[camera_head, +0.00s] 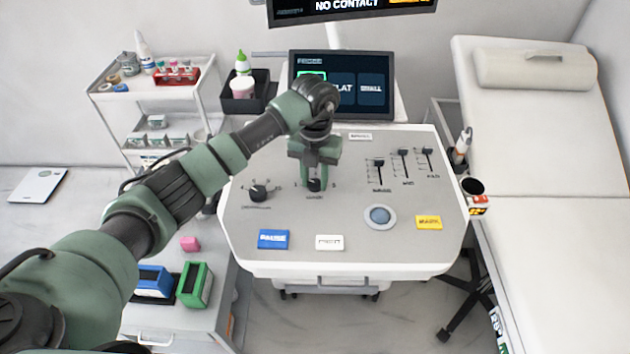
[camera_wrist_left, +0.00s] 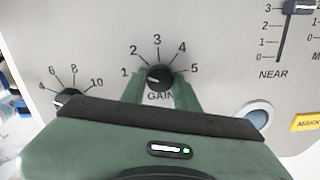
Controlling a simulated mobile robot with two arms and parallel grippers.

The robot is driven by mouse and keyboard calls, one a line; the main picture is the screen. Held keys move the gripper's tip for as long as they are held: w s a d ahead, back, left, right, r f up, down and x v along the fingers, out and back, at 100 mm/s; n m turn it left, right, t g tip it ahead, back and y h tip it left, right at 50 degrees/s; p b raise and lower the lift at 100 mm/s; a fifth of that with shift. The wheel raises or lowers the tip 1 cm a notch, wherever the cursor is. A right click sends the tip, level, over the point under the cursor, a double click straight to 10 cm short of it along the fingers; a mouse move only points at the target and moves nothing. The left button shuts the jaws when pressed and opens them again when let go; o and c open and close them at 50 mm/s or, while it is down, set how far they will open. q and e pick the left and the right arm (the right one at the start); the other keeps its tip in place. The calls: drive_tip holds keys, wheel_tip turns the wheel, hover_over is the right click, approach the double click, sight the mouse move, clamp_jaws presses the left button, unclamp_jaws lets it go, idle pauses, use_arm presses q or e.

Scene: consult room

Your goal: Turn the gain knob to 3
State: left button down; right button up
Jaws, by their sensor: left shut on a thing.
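The gain knob (camera_wrist_left: 160,77) is a small black dial in the wrist view, with the numbers 1 to 5 in an arc above it. Its pale pointer mark appears to lie on the left side, toward the 1. The 3 is straight above the knob. My left gripper (camera_wrist_left: 164,90) has its green fingers on both sides of the knob and is shut on it. In the head view my left gripper (camera_head: 315,182) points down at the console (camera_head: 350,215), largely hiding the knob (camera_head: 314,186). My right gripper is not in view.
Another black knob (camera_head: 258,192) is left of the gain knob. Sliders (camera_head: 402,165) stand at right. A blue button (camera_head: 273,239), white button (camera_head: 329,242), round button (camera_head: 380,216) and yellow button (camera_head: 429,222) are along the front. A screen (camera_head: 342,85) stands behind.

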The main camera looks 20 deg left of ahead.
sight(315, 182)
use_arm(q)
drive_tip(key=m+b, duration=0.2)
drive_tip(key=m, duration=0.1)
drive_tip(key=shift+w+a+f+m+b, duration=0.1)
drive_tip(key=shift+m+b, duration=0.2)
drive_tip(key=shift+m, duration=0.1)
drive_tip(key=m+b, duration=0.2)
drive_tip(key=m, duration=0.1)
drive_tip(key=shift+m, duration=0.3)
drive_tip(key=m+b, duration=0.3)
drive_tip(key=m, duration=0.1)
drive_tip(key=shift+r+m+b, duration=0.2)
drive_tip(key=shift+m+b, duration=0.15)
drive_tip(key=shift+m, duration=0.45)
drive_tip(key=c, duration=1.1)
unclamp_jaws()
drive_tip(key=shift+o, duration=0.2)
wheel_tip(315, 182, up, 8)
drive_tip(key=shift+f+b, duration=0.1)
drive_tip(key=shift+b, duration=0.45)
